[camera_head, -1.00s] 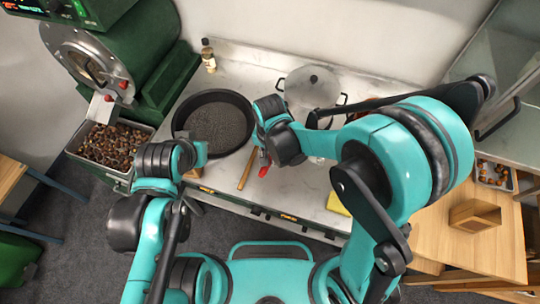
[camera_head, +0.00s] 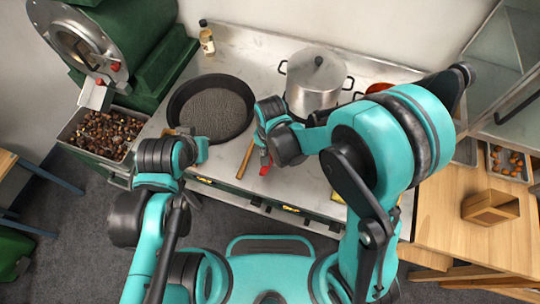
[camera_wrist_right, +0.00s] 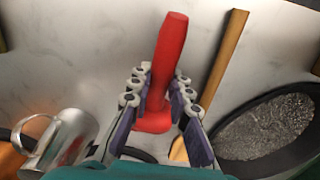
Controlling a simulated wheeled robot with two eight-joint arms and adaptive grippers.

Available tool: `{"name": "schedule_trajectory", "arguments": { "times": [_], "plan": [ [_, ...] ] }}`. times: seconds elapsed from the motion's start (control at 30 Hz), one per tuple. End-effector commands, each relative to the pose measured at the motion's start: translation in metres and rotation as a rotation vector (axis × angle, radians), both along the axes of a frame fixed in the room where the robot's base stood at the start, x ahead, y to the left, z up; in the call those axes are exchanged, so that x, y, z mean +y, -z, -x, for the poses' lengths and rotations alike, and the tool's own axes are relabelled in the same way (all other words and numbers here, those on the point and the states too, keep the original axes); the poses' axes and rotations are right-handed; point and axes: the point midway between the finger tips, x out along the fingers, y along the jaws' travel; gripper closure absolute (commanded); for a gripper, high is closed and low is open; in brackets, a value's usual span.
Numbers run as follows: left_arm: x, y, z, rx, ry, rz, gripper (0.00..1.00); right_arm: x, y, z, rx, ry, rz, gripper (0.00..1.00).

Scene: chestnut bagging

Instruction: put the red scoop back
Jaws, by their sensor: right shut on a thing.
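The red scoop (camera_wrist_right: 168,55) is between the fingers of my right gripper (camera_wrist_right: 158,112) in the right wrist view, its narrow red part pointing up the picture. The gripper is shut on it. In the head view a small red bit of the scoop (camera_head: 265,163) shows below my right wrist, over the front of the steel counter; the fingers are mostly hidden there. I cannot tell whether the scoop touches the counter. My left gripper (camera_head: 199,150) is beside the front of the black pan, its fingers hidden.
The black pan (camera_head: 175,110) holds dark grains. A wooden stick (camera_head: 245,160) lies between the pan and my right gripper. A lidded steel pot (camera_head: 312,88) stands behind. An orange-red thing (camera_head: 379,88) is right of it. A chestnut tray (camera_head: 75,143) is at left, a wooden box (camera_head: 490,207) at right.

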Motion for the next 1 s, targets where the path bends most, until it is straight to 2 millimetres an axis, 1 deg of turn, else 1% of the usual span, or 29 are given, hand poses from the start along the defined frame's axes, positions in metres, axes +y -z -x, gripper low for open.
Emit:
{"name": "schedule_trajectory", "arguments": {
  "times": [0.33,0.87,0.9,0.97,1.0],
  "plan": [
    [0.0,0.0,0.0,0.0,0.0,0.0,1.0,0.0,0.0,0.0,0.0,0.0,0.0,1.0],
    [0.0,0.011,0.0,0.0,0.0,0.0,1.0,0.0,0.011,0.0,0.0,0.0,0.0,1.0],
    [0.0,0.01,0.0,0.0,0.0,0.0,1.0,0.0,0.01,0.0,0.0,0.0,0.0,0.74],
    [0.0,0.01,0.0,0.0,0.0,0.0,1.0,0.0,0.01,0.0,0.0,0.0,0.0,0.58],
    [0.0,0.01,0.0,0.0,0.0,0.0,1.0,0.0,0.01,0.0,0.0,0.0,0.0,0.58]
  ]
}}
